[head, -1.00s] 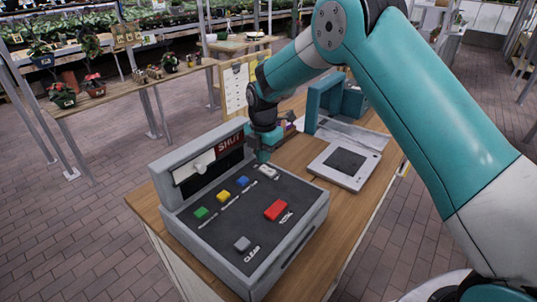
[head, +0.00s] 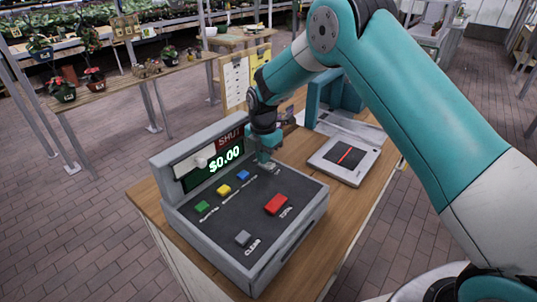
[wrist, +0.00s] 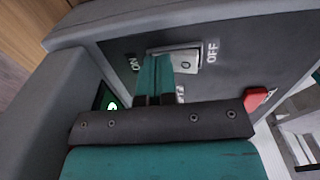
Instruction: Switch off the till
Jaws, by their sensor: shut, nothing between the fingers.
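The till (head: 245,220) is a grey box on the wooden counter, with green, yellow and blue keys, a larger red key (head: 276,204) and a grey CLEAR key (head: 243,238). Its display (head: 215,170) is lit and reads $0.00 in green. A sign marked SHUT (head: 230,138) is above it. In the wrist view a pale rocker switch (wrist: 188,62) lies between the words ON and OFF. My gripper (wrist: 160,62) is shut and empty, its fingertips at the ON end of the switch; the OFF end is uncovered. In the head view my gripper (head: 266,160) hides most of the switch.
A flat grey device (head: 330,164) with a dark panel and a red line lies on the counter to the right of the till. A teal machine (head: 330,98) stands behind it. Plant benches are at the back left; the brick floor around is open.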

